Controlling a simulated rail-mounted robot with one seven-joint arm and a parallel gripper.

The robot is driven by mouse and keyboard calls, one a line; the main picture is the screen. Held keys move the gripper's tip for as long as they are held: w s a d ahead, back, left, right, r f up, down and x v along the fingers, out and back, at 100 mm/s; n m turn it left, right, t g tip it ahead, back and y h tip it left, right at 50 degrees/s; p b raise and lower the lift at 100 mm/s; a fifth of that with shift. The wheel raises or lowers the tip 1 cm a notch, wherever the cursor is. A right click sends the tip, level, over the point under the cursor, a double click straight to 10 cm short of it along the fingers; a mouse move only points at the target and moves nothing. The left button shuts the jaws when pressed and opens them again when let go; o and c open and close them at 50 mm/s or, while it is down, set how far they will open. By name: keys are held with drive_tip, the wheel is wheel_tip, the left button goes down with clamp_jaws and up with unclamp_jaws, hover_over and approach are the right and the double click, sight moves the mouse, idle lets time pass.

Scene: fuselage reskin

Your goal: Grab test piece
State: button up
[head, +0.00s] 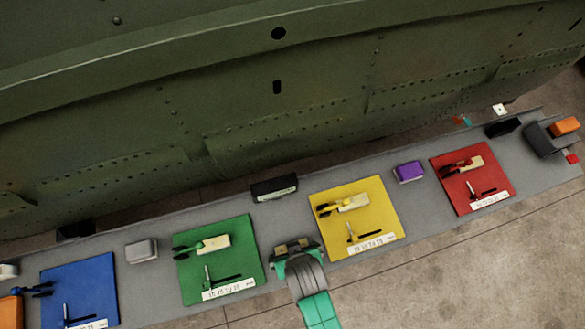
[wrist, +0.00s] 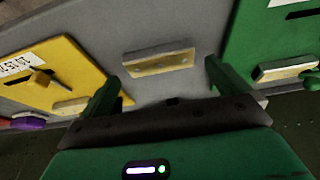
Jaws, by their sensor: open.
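A small flat bar with a pale tan face, likely the test piece (wrist: 158,62), lies on bare grey bench surface in the wrist view. My gripper (wrist: 163,76) is open, its two green fingers spread to the left and right of the bar's near side. Nothing is held between them. The bar lies just beyond the fingertips, and I cannot tell its height gap to them. In the head view my gripper (head: 295,247) is over the bench between the green and yellow mats and mostly hides what is under it.
The green mat (head: 190,270) and yellow mat (head: 390,210) carry tools and label strips on either side. A black block (head: 273,188) stands behind my gripper. Blue (head: 60,275) and red (head: 490,160) mats lie farther out. The green fuselage panel (head: 280,120) rises behind the bench.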

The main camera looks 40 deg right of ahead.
drive_tip(key=x, duration=0.3)
drive_tip(key=shift+w+f, duration=0.1)
drive_tip(key=c, duration=0.7)
drive_tip(key=shift+r, duration=0.5)
drive_tip(key=v, duration=0.2)
drive_tip(key=shift+r, duration=0.4)
drive_tip(key=s+a, duration=0.3)
drive_tip(key=s, duration=0.1)
drive_tip(key=s+a+r, duration=0.1)
drive_tip(key=s+a, duration=0.2)
drive_tip(key=s, duration=0.1)
drive_tip(key=s+a, duration=0.2)
drive_tip(key=s, duration=0.2)
drive_tip(key=shift+s+a+r, duration=0.2)
drive_tip(key=shift+a, duration=0.2)
